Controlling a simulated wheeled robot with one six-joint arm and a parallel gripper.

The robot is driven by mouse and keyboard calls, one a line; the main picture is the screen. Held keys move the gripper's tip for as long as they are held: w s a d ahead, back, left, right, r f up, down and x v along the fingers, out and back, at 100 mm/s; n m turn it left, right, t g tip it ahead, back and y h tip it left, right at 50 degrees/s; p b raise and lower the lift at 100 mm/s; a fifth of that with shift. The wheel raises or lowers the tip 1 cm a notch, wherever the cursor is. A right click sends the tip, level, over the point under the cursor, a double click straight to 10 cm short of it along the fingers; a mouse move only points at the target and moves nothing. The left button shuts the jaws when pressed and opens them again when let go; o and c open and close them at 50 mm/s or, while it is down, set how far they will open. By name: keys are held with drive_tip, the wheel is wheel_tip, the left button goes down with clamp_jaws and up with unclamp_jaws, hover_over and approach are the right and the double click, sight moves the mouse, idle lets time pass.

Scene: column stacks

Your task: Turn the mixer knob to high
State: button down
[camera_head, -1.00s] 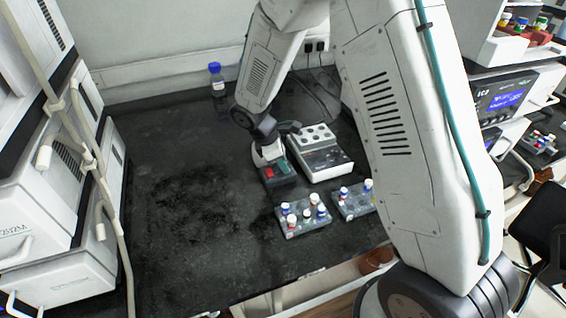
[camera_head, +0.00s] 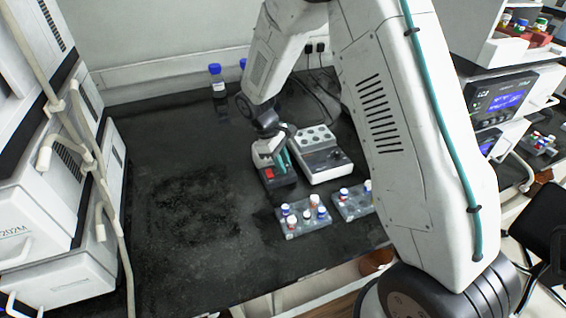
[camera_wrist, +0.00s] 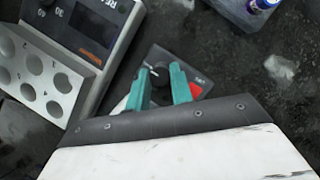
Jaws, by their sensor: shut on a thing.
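The mixer is a small dark box (camera_head: 284,181) on the black bench, with a red patch on its top. My gripper (camera_head: 284,161) is over it from above, with teal fingers pointing down. In the wrist view the mixer (camera_wrist: 196,72) lies beyond my gripper (camera_wrist: 160,85), and its round dark knob (camera_wrist: 160,70) sits between the two fingertips. The fingers are shut on the knob. The red patch (camera_wrist: 194,90) lies just right of the right finger. The knob's pointer setting is too small to read.
A white block heater with round wells (camera_head: 324,154) stands close right of the mixer. Two vial racks, one (camera_head: 304,222) in front and one (camera_head: 352,202) to the right, hold capped vials. A blue-capped bottle (camera_head: 218,82) stands behind. The bench's left middle is clear.

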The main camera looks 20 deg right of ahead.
sight(277, 173)
idle(0.3)
drive_tip(key=c, duration=1.2)
unclamp_jaws()
drive_tip(key=shift+c, duration=0.2)
drive_tip(key=v, duration=0.8)
drive_tip(key=shift+s+d, duration=0.1)
drive_tip(key=s+d+r+m+t+y, duration=0.1)
drive_tip(key=s+r+m, duration=0.2)
drive_tip(key=s+r, duration=0.3)
drive_tip(key=s+d+r+m+t+y, duration=0.1)
drive_tip(key=s+r, duration=0.6)
drive_tip(key=s, duration=0.8)
drive_tip(key=s+d+r+m+t+y, duration=0.1)
drive_tip(key=s+d+r+m+t, duration=0.1)
drive_tip(key=s+r, duration=0.4)
drive_tip(key=s+d+m, duration=0.1)
drive_tip(key=s+m, duration=0.1)
drive_tip(key=s, duration=0.3)
drive_tip(key=shift+s+d+r+m+t, duration=0.2)
drive_tip(key=shift+s+r+m+t, duration=0.15)
drive_tip(key=shift+r+m+t, duration=0.05)
